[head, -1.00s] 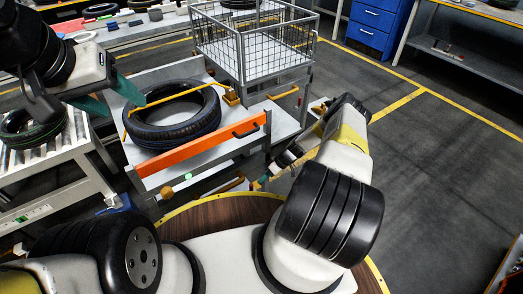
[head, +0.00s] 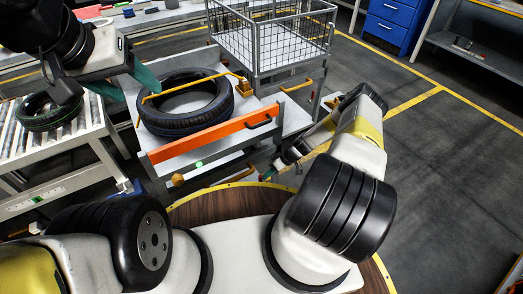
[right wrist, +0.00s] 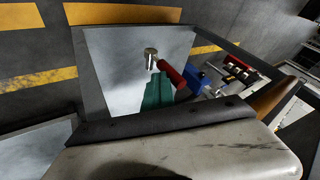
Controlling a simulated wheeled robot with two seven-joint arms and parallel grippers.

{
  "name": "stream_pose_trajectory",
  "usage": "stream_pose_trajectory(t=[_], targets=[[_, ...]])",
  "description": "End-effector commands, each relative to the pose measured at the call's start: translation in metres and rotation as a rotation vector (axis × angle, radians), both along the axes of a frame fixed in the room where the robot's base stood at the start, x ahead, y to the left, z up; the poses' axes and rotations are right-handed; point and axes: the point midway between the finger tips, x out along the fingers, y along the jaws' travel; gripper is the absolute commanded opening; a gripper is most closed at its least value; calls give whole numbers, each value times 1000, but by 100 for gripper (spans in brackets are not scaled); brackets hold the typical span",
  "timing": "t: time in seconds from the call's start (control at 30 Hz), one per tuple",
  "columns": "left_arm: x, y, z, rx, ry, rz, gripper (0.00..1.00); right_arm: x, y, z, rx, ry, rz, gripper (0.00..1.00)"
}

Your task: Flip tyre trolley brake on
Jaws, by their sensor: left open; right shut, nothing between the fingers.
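The tyre trolley (head: 163,150) stands ahead of me, with an orange bar (head: 215,136) along its near side and a black tyre (head: 186,103) lying on its top. My left gripper (head: 122,84) is open and empty, left of the tyre and above the trolley's left side. My right gripper (head: 267,173) is low at the trolley's near right corner, shut and empty. In the right wrist view its teal fingers (right wrist: 157,93) lie close beside a red cylindrical handle (right wrist: 172,76) with a metal end (right wrist: 151,57). I cannot tell whether they touch, or whether this handle is the brake.
A wire-mesh cage cart (head: 270,45) stands behind the trolley. A roller conveyor (head: 75,137) with another tyre (head: 50,113) is at the left. A blue cabinet (head: 388,22) is at the back right. The floor on the right is clear.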

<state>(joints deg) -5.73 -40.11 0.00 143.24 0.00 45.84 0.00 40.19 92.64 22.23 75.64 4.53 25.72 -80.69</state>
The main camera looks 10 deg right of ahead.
Motion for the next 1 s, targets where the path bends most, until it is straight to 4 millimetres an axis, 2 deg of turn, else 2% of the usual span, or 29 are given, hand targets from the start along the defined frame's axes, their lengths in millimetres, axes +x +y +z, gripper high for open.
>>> stream_pose_trajectory(t=[0.37,1.0], targets=[[0,0,0,0,0,0,59,-4,11,4,4,0,3,0],[0,0,0,0,0,0,59,-18,50,5,5,2,3,0]])
